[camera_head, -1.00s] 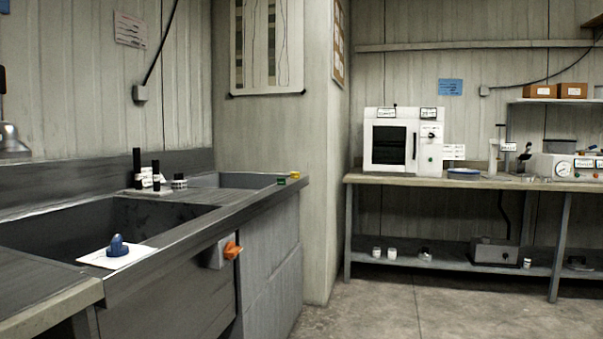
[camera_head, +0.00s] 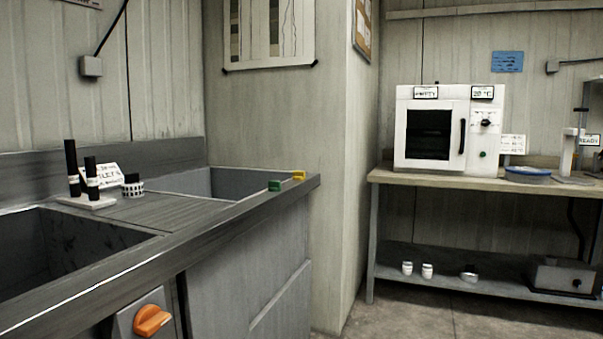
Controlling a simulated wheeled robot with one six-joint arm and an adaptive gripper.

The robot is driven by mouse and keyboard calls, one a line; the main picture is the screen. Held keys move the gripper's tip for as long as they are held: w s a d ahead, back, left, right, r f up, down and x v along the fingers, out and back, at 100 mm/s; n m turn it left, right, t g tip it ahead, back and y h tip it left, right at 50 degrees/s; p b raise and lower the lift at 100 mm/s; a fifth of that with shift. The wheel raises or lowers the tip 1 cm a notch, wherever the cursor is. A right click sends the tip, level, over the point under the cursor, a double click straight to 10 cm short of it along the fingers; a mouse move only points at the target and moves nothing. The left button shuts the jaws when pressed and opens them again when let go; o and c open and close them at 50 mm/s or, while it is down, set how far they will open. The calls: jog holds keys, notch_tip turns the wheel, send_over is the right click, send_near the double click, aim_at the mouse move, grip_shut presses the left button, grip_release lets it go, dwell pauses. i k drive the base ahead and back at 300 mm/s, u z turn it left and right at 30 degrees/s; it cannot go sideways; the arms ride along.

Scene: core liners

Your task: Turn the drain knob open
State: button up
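An orange knob (camera_head: 152,320) sits on a grey plate (camera_head: 136,312) on the front face of the sink counter, low in the picture. It looks like the drain knob. Its handle is tilted, with the right end higher. The dark sink basin (camera_head: 70,245) lies open above and to the left of it. My gripper is not in this view, so its state does not show.
Black cylinders (camera_head: 92,178) stand on a white base on the counter (camera_head: 150,212). Green (camera_head: 275,186) and yellow (camera_head: 299,175) blocks sit by the second basin's edge. A white oven (camera_head: 434,130) stands on a bench (camera_head: 520,187). Floor (camera_head: 440,318) between counter and bench is clear.

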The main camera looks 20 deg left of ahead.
aim_at(296, 175)
jog(key=u, duration=0.65)
jog(key=i, duration=1.75)
jog(key=u, duration=0.1)
